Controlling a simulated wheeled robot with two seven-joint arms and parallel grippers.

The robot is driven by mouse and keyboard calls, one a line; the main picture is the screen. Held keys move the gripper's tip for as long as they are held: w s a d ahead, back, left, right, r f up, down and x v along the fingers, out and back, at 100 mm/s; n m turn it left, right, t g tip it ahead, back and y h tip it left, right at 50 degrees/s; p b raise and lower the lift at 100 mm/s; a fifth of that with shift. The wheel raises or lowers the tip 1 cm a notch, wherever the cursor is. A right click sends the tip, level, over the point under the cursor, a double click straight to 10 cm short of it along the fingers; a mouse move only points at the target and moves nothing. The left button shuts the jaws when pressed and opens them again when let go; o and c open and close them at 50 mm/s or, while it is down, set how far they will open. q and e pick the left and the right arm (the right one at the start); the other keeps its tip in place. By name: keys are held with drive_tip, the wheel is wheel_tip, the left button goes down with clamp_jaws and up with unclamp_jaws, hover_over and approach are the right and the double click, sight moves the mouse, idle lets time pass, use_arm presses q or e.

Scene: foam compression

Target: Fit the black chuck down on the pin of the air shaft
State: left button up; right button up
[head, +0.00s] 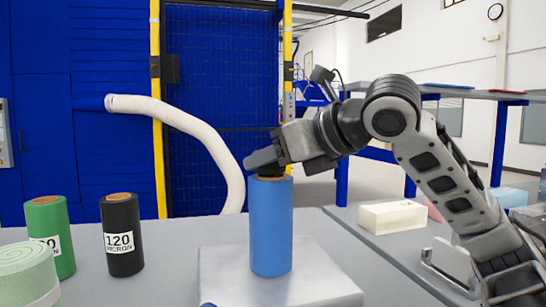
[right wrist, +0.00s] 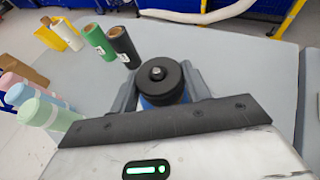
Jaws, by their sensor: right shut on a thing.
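The black chuck (right wrist: 158,88) is a round black disc with a small round metallic piece in its middle. My right gripper (right wrist: 160,82) is shut on it, with a grey finger on each side. In the head view my right gripper (head: 264,160) is at the top of an upright blue roll (head: 271,228) with a brown core rim. Only a dark sliver of the chuck (head: 269,171) shows there, right at the core's top. The blue roll (right wrist: 152,101) also peeks out below the chuck. I cannot make out the shaft's pin for sure or how deep the chuck sits.
The blue roll stands on a pale plate (head: 225,290) on the grey table. A black roll (head: 122,248), a green roll (head: 48,240) and a pale green roll (head: 25,278) stand to the left. A cream block (head: 392,217) lies on the right. A white hose (head: 205,135) hangs behind.

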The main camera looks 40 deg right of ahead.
drive_tip(key=shift+f, duration=0.4)
drive_tip(key=o, duration=1.1)
drive_tip(key=shift+s+r, duration=0.1)
drive_tip(key=shift+s+d+r+p, duration=0.15)
drive_tip(key=shift+s+r+p, duration=0.05)
drive_tip(key=shift+s+r, duration=1.3)
drive_tip(key=shift+s+d+r+p, duration=0.1)
drive_tip(key=shift+s+r+p, duration=0.1)
drive_tip(key=shift+s+r, duration=1.25)
drive_tip(key=shift+s+f, duration=0.1)
drive_tip(key=shift+s, duration=0.1)
